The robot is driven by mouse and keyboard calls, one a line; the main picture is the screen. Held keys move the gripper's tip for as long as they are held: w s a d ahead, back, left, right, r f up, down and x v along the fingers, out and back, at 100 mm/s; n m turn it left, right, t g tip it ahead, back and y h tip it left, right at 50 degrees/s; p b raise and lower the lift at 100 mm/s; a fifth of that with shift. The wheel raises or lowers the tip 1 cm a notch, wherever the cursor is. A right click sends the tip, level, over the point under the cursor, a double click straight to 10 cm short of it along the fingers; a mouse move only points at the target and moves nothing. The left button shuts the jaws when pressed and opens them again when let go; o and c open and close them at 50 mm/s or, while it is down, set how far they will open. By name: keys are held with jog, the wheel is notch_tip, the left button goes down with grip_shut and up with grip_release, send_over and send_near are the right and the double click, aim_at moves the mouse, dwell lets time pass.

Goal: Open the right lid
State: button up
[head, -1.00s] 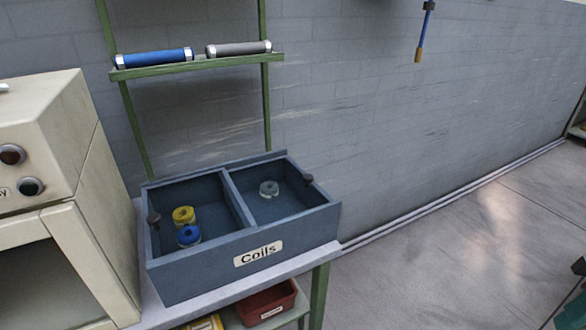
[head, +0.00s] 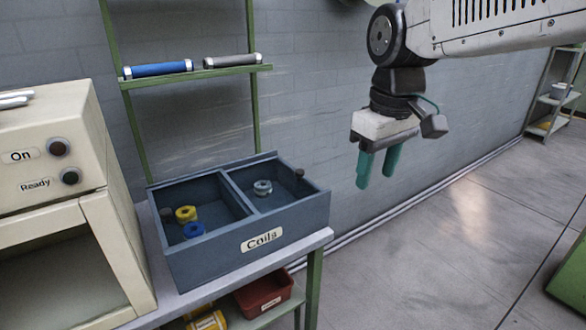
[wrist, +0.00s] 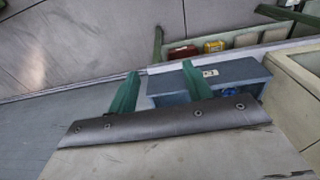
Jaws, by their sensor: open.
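The blue-grey box labelled "Coils" (head: 250,241) stands on a bench and has two compartments. A grey coil (head: 262,187) lies in the right compartment. A yellow coil (head: 186,214) and a blue coil (head: 193,230) lie in the left one. A small dark knob (head: 299,173) shows at the right compartment's right side, and another knob (head: 167,213) at the left compartment's left side. I cannot tell whether clear lids cover the compartments. My gripper (head: 376,178) is open and empty, pointing down to the right of the box, apart from it. The box also shows in the wrist view (wrist: 225,73).
A cream machine (head: 60,180) stands left of the box. A green shelf (head: 195,78) behind holds a blue cylinder (head: 158,69) and a grey cylinder (head: 232,60). A red bin (head: 265,293) sits under the bench. The floor (head: 420,260) right of the bench is clear.

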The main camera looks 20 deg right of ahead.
jog(key=w+n, duration=0.2)
jog(key=w, duration=0.8)
jog(key=n+g, duration=0.1)
jog(key=n, duration=0.6)
send_over(300, 171)
notch_tip(300, 171, down, 10)
jog(key=shift+f, duration=0.25)
jog(key=shift+w+f, duration=0.15)
jog(key=shift+f, duration=0.2)
notch_tip(300, 171, down, 8)
jog(key=shift+r, duration=0.2)
grip_shut()
